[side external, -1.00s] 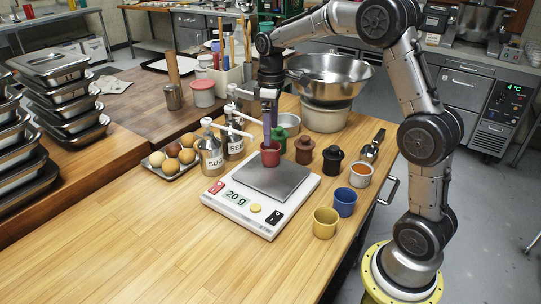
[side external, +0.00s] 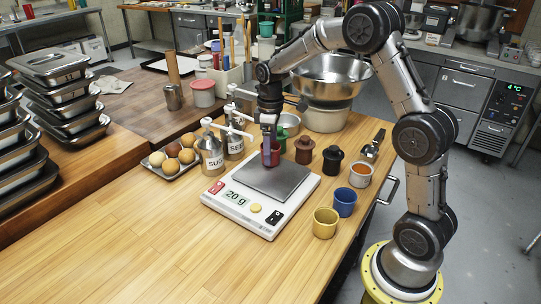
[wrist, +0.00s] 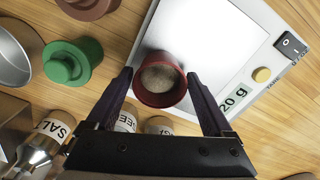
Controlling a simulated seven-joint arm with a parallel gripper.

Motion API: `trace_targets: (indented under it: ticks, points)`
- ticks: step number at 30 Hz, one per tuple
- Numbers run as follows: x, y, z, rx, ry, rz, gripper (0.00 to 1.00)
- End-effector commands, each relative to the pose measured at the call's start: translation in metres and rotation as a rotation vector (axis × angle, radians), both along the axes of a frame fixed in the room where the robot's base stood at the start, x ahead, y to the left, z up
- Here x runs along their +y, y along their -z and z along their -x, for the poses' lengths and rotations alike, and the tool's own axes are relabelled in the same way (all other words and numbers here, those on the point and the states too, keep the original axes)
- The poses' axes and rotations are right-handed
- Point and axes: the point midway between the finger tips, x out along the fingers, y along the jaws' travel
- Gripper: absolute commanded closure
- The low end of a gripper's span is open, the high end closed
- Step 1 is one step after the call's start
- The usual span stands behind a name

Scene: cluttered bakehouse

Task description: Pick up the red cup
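The red cup (side external: 270,159) stands on the back corner of the white kitchen scale (side external: 239,204), at the edge of its metal plate. In the wrist view the red cup (wrist: 150,98) is seen from above, with pale grainy contents. My gripper (side external: 270,150) is down at the cup, its dark fingers partly hiding it. In the wrist view my gripper (wrist: 160,78) has one finger on each side of the cup, spread about as wide as the cup's rim. A firm grip is not visible. The scale reads 20 g.
A green pot (wrist: 72,62), a brown pot (side external: 304,150) and a black pot (side external: 332,159) stand close by. Sugar (side external: 210,155) and other labelled dispensers are behind the scale. Blue (side external: 344,202) and yellow (side external: 325,223) cups stand right. The front left tabletop is clear.

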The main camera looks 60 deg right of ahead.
Motion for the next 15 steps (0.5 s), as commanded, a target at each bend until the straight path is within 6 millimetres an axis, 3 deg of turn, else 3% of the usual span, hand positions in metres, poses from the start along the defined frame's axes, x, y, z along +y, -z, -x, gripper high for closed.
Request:
trace_targets:
  ticks: [2, 12, 15]
  points:
    - [0.0000, -0.0001, 0.0000, 0.000, 0.000, 0.000, 0.31]
    - [-0.0001, -0.0006, -0.0003, -0.001, 0.000, 0.001, 0.92]
    - [-0.0001, -0.0006, -0.0003, -0.001, 0.000, 0.001, 0.94]
